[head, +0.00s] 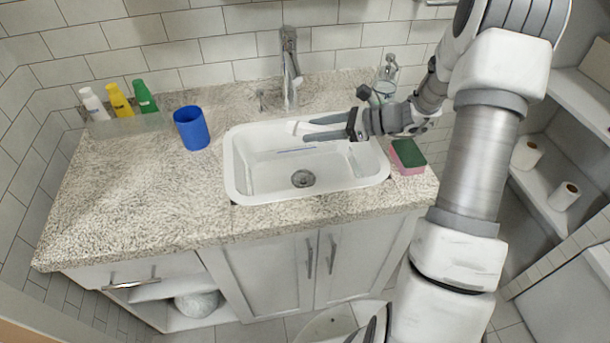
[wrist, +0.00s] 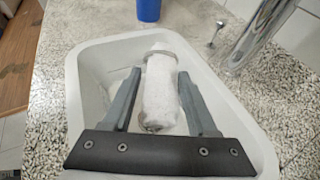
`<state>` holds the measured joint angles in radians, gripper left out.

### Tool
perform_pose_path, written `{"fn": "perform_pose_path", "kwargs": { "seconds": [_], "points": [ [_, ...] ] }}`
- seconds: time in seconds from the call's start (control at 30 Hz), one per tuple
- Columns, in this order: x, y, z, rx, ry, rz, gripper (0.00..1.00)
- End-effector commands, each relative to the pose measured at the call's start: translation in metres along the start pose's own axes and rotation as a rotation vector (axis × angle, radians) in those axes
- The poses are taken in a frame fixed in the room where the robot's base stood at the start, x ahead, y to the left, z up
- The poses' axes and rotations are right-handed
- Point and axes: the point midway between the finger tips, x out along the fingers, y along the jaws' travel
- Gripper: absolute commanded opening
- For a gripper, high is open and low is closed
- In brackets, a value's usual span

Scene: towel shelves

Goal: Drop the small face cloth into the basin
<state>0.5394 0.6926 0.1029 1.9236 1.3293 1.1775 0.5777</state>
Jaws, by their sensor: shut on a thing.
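The small face cloth (wrist: 160,92) is a white roll in the wrist view, lying lengthwise between the two fingers. My gripper (wrist: 160,76) is shut on it, with one finger along each side. In the head view, my gripper (head: 306,129) reaches in from the right over the back half of the white basin (head: 238,184). The cloth is hard to make out there against the white basin. The basin is set in the counter, and its drain (head: 303,179) shows below the gripper. The basin's rim also shows around the gripper in the wrist view (wrist: 77,110).
A blue cup (head: 191,128) stands left of the basin. Several bottles (head: 118,101) stand in a holder at the back left. A faucet (head: 289,65) rises behind the basin. A green and pink sponge (head: 408,157) and a clear dispenser (head: 386,82) are at the right.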

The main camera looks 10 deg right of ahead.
Motion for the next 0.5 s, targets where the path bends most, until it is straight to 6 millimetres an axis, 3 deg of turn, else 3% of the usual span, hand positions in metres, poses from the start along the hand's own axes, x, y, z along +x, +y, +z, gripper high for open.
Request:
{"fn": "perform_pose_path", "kwargs": {
  "seconds": [0.3,0.33,0.5],
  "points": [
    [0.0020,-0.0002,-0.0045,-0.001,0.000,0.000,0.05],
    [0.0020,-0.0002,-0.0045,-0.001,0.000,0.000,0.60],
    [0.0019,-0.0001,-0.0045,-0.001,0.000,0.000,0.91]
  ]
}}
